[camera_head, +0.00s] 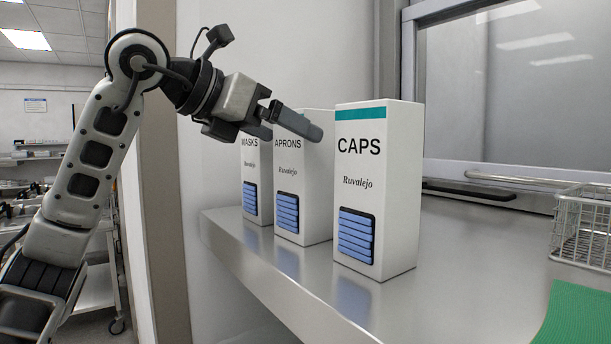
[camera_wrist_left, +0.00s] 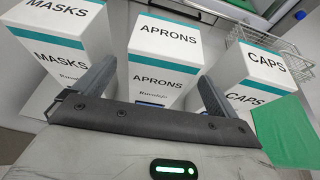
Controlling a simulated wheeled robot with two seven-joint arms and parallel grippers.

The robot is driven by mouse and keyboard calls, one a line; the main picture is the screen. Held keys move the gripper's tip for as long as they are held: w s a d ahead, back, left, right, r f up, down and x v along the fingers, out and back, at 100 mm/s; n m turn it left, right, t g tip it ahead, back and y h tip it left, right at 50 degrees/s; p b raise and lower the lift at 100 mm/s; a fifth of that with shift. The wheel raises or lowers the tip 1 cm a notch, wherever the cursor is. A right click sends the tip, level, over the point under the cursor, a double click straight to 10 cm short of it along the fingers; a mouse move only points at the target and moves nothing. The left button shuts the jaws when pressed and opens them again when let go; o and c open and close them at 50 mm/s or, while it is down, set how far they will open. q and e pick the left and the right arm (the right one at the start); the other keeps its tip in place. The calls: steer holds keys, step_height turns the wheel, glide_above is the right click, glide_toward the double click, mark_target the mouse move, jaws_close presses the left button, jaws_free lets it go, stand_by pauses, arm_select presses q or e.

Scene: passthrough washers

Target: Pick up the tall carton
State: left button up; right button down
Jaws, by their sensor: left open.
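Three white cartons with teal bands stand upright in a row on the steel counter: MASKS (camera_head: 250,190), APRONS (camera_head: 302,180) and CAPS (camera_head: 378,180). Each has a blue-striped panel low on its front. CAPS is nearest my head camera and looks largest there; I cannot tell which is truly tallest. My left gripper (camera_head: 291,128) is open and empty, in front of the upper part of APRONS. In the left wrist view the open jaws (camera_wrist_left: 157,72) frame APRONS (camera_wrist_left: 163,65), with MASKS (camera_wrist_left: 62,40) to the left and CAPS (camera_wrist_left: 252,78) to the right. Contact is unclear. My right gripper is out of view.
The steel counter (camera_head: 455,260) is clear between CAPS and a wire basket (camera_head: 583,225) at the right. A green mat (camera_head: 580,325) lies in front of the basket. A wall and a framed window (camera_head: 520,90) with a handle bar stand behind.

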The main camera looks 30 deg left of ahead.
arm_select(q)
steer(key=x, duration=0.5)
steer(key=shift+w+d+f, duration=0.1)
steer(key=shift+w, duration=0.05)
steer(key=c, duration=1.2)
